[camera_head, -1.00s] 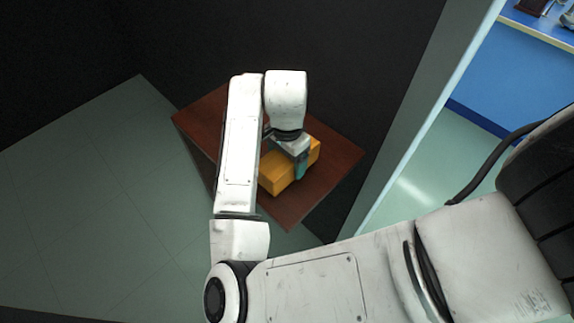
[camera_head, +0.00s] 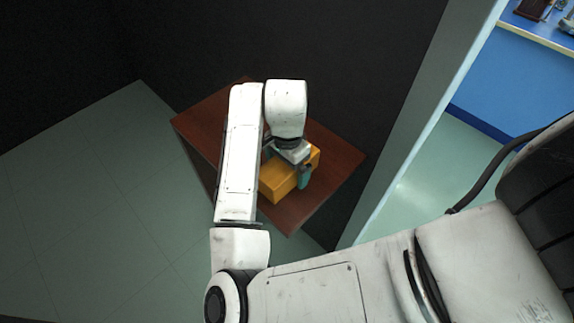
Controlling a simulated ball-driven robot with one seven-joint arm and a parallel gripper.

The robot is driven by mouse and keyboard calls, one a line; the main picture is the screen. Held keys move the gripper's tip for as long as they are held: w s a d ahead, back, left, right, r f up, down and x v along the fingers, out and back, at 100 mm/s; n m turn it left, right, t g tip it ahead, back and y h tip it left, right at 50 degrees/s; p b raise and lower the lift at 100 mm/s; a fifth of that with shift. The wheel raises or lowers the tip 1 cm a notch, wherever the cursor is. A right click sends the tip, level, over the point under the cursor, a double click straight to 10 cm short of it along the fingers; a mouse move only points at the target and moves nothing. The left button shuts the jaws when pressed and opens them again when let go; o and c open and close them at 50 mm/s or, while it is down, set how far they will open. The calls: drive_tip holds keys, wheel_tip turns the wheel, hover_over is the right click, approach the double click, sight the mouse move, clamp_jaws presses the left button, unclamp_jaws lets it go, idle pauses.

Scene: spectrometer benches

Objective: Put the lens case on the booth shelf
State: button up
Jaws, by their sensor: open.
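The lens case (camera_head: 279,183) is an orange-yellow box. It rests on the reddish-brown booth shelf (camera_head: 330,165) near the middle of its top. My gripper (camera_head: 288,172) is open over the box, with one teal finger showing along the box's right side. The other finger is mostly hidden behind my arm and the box. I cannot tell whether the fingers touch the box. My arm covers the left part of the shelf and the left end of the box.
Dark walls (camera_head: 350,70) stand behind the shelf. A pale post (camera_head: 425,110) edges the booth on the right. Beyond it, a blue bench (camera_head: 530,85) carries some items. The greenish tiled floor (camera_head: 110,190) at left is clear.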

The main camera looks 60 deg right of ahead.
wheel_tip(320, 180, up, 12)
drive_tip(key=shift+r+p, duration=0.2)
drive_tip(key=shift+p, duration=0.25)
